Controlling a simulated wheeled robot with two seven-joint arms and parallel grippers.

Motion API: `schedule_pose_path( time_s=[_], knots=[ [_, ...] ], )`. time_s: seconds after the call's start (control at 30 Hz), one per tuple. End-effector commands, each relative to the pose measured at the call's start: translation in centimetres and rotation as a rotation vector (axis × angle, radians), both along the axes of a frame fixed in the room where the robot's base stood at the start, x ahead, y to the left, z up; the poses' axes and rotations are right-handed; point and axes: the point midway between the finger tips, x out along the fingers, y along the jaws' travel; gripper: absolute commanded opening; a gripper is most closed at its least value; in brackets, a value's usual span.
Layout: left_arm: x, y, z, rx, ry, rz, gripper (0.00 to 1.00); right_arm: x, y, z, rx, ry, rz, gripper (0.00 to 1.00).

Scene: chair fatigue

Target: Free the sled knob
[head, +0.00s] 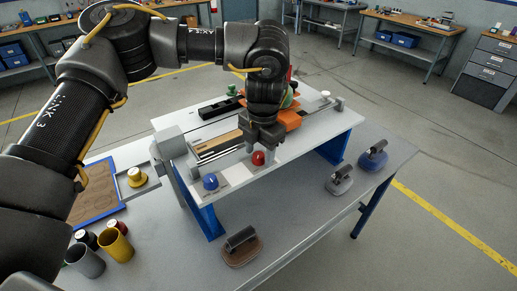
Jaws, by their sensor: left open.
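An orange sled-like block (291,119) sits on the raised white platform (318,131), partly hidden behind my left arm. A bit of green shows on it beside my wrist; I cannot tell whether this is the sled knob. My left gripper (264,143) points down over the platform, in front of the orange block and just above and behind a red knob (258,158). It is open, but the space between its fingers is hard to see. A blue knob (210,182) stands to the left on the front edge, and a green knob (232,90) at the back. My right gripper is out of view.
The platform stands on blue legs on a grey table (310,215). Handled blocks, brown (241,247), grey (339,181) and blue (373,156), lie on the table. A yellow knob (135,176) and cups (116,244) are at left. The table's front middle is clear.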

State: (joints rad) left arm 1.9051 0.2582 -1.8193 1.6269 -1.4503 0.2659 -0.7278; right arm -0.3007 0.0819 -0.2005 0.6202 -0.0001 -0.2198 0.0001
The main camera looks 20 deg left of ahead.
Motion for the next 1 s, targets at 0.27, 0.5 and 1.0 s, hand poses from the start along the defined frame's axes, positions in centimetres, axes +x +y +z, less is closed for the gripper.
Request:
schedule_pose_path(
  time_s=[0.27,0.5,1.0],
  knots=[
    [0.02,0.01,-0.14,-0.001,-0.001,0.001,0.52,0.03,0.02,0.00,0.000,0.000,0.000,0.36],
    [0.02,0.02,-0.12,-0.001,-0.001,0.001,0.21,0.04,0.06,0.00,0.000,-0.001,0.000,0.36],
    [0.11,0.05,0.03,0.000,-0.002,0.085,0.08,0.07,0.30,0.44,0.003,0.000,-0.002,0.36]
  ],
)
